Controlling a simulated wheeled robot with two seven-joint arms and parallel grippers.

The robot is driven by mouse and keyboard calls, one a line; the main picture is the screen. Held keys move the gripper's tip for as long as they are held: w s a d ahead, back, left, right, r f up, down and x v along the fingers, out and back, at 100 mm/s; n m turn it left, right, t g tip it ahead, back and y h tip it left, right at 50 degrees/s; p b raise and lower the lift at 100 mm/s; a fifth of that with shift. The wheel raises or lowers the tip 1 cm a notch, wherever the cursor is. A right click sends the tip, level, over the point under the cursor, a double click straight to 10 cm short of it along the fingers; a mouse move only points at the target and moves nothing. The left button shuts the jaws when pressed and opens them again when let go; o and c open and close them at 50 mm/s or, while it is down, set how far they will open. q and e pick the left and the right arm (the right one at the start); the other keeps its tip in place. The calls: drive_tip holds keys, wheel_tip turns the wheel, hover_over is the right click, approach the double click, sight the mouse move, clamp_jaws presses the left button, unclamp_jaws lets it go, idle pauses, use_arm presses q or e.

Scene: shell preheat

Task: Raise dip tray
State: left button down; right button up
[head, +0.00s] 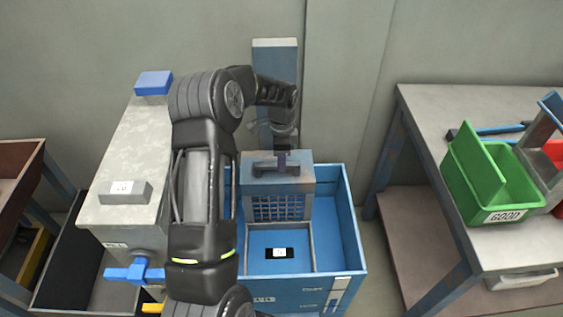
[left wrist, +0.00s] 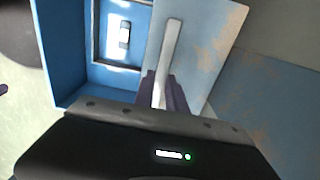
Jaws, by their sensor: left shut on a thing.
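The dip tray (head: 304,181) has a grey-blue top plate with a mesh basket front below it. It stands at the back of the open blue tank (head: 344,215), in front of an upright blue-grey post (head: 275,62). My left gripper (head: 281,161) comes from above and is shut on the tray's handle. The left wrist view shows my left gripper's fingers (left wrist: 166,93) around the pale handle bar (left wrist: 172,45) over the worn tray plate (left wrist: 208,45). The tray's lower end is hard to make out. My right gripper is not in view.
A small black part with a white label (head: 280,253) lies on the tank's blue floor. A grey cabinet (head: 128,150) with blue valve handle (head: 134,272) stands left. A bench (head: 440,110) with a green GOOD bin (head: 478,185) stands right.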

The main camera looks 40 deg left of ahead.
use_arm(q)
wheel_tip(320, 180, up, 24)
drive_tip(key=p, duration=1.2)
drive_tip(key=shift+w+r, duration=0.15)
drive_tip(key=shift+a, duration=0.1)
drive_tip(key=c, duration=1.8)
unclamp_jaws()
drive_tip(key=shift+r, duration=0.1)
drive_tip(key=o, duration=0.3)
drive_tip(key=shift+o, duration=0.7)
wheel_tip(320, 180, up, 8)
drive_tip(key=b, duration=0.1)
drive_tip(key=shift+f, duration=0.25)
